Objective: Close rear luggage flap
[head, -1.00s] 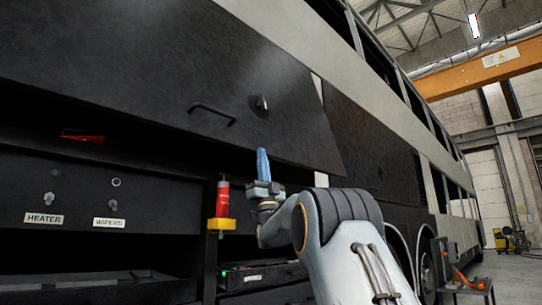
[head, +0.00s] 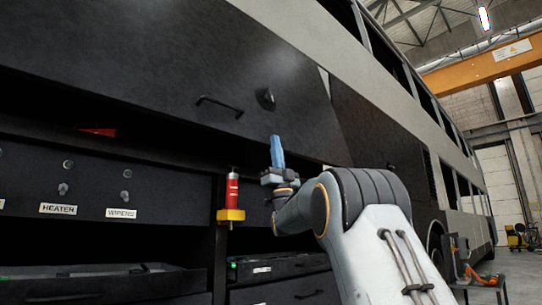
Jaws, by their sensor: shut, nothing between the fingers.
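The rear luggage flap (head: 150,70) is a large dark panel on the coach side, with a bar handle (head: 219,106) and a round latch (head: 265,98). Its lower edge stands out from the body, and a dark gap shows beneath it, so it is partly open. My gripper (head: 277,152) has blue fingers, shut and empty, pointing up by the flap's lower edge, right of the handle. I cannot tell whether the fingertips touch the panel.
Below are a panel with HEATER (head: 58,209) and WIPERS (head: 120,213) labels, a red cylinder in a yellow holder (head: 231,215) and open drawers (head: 90,284). A cart (head: 468,270) stands at right beside the coach.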

